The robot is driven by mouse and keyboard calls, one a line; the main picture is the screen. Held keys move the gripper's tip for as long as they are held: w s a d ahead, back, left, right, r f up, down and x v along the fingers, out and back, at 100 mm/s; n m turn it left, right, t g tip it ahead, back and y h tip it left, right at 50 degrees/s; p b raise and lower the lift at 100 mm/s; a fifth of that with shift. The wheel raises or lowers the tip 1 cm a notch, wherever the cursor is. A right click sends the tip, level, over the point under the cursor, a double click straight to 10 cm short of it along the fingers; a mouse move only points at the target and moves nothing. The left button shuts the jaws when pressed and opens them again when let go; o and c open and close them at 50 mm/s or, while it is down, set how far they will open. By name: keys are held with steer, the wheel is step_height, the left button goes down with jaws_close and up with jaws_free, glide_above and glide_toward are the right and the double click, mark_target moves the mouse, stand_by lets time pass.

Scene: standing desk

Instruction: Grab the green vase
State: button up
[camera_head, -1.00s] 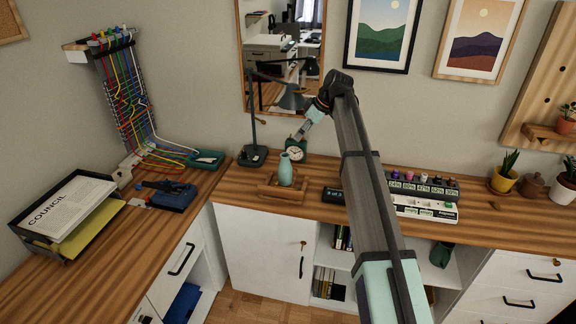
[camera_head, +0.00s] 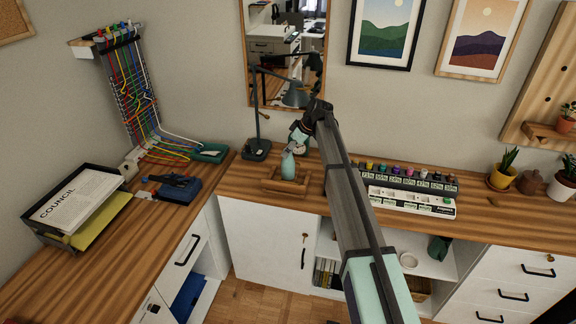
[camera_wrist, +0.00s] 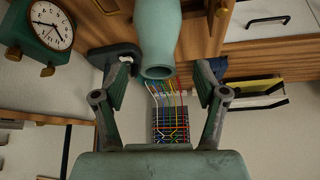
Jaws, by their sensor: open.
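The green vase (camera_head: 288,167) stands upright on a small wooden tray (camera_head: 270,188) on the desk. In the wrist view the vase (camera_wrist: 158,38) has its round mouth towards me, at the upper middle. My gripper (camera_head: 291,149) is just above and behind the vase's neck in the head view. In the wrist view my gripper (camera_wrist: 160,78) is open, with one finger on each side of the vase's mouth and a visible gap on both sides. The gripper's tips are small and partly hard to make out in the head view.
A dark desk lamp (camera_head: 257,150) stands left of the vase. Bare desk lies left of the tray.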

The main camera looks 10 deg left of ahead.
mark_target(288, 164)
steer(key=shift+p+x, duration=1.15)
steer(key=shift+x, duration=1.25)
steer(key=shift+d, duration=0.1)
jaws_close()
